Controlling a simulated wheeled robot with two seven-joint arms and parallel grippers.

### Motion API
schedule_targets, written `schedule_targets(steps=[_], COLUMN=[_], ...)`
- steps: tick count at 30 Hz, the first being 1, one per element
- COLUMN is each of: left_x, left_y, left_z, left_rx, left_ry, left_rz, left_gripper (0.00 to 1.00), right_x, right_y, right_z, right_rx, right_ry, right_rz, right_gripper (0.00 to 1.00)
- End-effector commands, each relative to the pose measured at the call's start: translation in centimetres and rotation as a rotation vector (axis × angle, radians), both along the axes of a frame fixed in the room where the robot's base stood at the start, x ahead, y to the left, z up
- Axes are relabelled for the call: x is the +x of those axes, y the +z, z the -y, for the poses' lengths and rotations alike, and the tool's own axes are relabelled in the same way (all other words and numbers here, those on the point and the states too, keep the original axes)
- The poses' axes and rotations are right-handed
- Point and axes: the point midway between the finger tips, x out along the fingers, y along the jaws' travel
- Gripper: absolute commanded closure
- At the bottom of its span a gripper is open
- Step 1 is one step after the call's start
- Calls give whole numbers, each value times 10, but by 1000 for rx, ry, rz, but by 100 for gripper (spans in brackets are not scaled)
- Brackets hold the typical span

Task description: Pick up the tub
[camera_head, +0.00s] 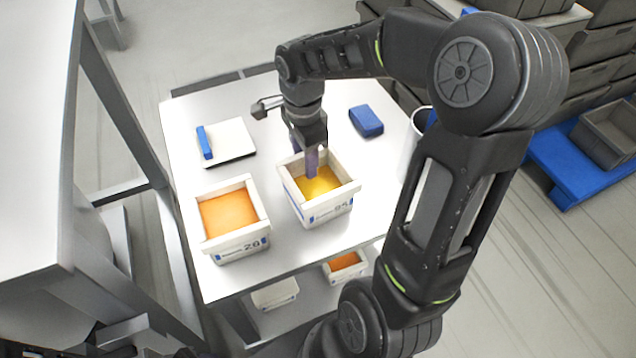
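Two white square tubs stand upright on the white table. The right tub (330,211) holds a yellow filling (320,187) and has a dark number and blue marks on its front. The left tub (239,247) holds an orange filling (228,213) and is marked 20. My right gripper (312,174) points down at the far wall of the yellow-filled tub. One finger shows inside the tub, in front of that wall. The other finger is hidden, so I cannot tell whether it is shut on the wall. My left gripper is not in view.
A white board (228,141) with a blue block (205,142) lies behind the left tub. Another blue block (366,121) lies behind the right tub. A smaller orange-filled tub (345,265) sits on the lower shelf. Grey crates stand at the right. The table's (285,258) front strip is bare.

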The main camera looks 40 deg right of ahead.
Motion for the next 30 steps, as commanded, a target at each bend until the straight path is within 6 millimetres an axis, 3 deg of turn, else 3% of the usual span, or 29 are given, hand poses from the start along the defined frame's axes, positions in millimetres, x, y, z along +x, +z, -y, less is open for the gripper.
schedule_targets(steps=[5,22,30], left_x=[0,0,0], left_y=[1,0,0], left_z=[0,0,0], left_rx=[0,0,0], left_ry=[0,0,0], left_rz=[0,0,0], left_gripper=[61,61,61], right_x=[0,0,0], right_y=[-14,-14,-14], right_z=[-1,0,0], right_rx=[1,1,1], right_ry=[0,0,0], right_rz=[0,2,2], right_gripper=[61,61,83])
